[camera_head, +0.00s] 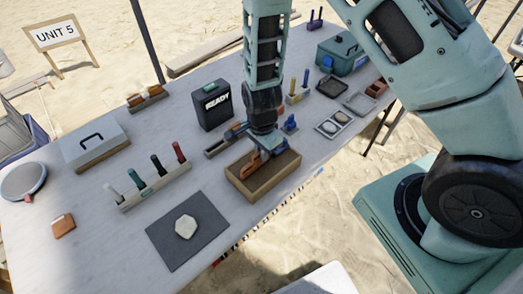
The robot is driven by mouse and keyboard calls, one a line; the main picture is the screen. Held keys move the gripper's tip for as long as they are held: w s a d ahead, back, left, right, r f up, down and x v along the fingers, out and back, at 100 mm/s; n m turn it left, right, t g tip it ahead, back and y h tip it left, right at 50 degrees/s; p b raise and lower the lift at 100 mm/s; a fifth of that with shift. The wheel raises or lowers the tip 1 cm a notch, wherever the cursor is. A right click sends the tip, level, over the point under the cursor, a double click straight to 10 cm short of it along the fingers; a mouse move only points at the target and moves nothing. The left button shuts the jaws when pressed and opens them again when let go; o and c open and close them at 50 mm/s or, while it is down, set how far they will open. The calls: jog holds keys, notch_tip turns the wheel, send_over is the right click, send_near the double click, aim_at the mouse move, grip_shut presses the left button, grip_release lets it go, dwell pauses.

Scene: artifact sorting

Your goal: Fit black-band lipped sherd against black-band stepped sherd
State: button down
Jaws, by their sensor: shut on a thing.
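My gripper (262,152) points down over the wooden box (241,188) with a dark fill, near the middle of the table. It is shut on a small orange-brown piece (255,161), which looks like a sherd. The piece sits at or just above the fill; I cannot tell if it touches. Its band, lip or step is too small to make out. The gripper and wrist hide part of the box's far side, and I cannot make out a second sherd in the fill.
A narrow tray (215,150) with orange-brown pieces stands behind the box. A dark mat (165,243) with a pale stone (185,226) and a rack of tools (155,187) are to the left. The table's front edge is close.

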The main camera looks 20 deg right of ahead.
jog(key=shift+f+b, duration=0.75)
jog(key=shift+f, duration=0.4)
jog(key=c, duration=1.5)
grip_release()
jog(key=shift+o, duration=0.2)
jog(key=shift+r, duration=0.15)
notch_tip(320, 180, up, 17)
jog(key=shift+r, duration=0.1)
jog(key=s+a+r+n, duration=0.3)
jog(key=s+r+n, duration=0.2)
jog(key=s+n, duration=0.5)
jog(key=s+a+r+n, duration=0.3)
jog(key=s+r+n, duration=0.1)
jog(key=s+n, duration=0.6)
jog(key=shift+a+r+n+y, duration=0.15)
jog(key=shift+r+n+y, duration=0.2)
jog(key=shift+n, duration=0.75)
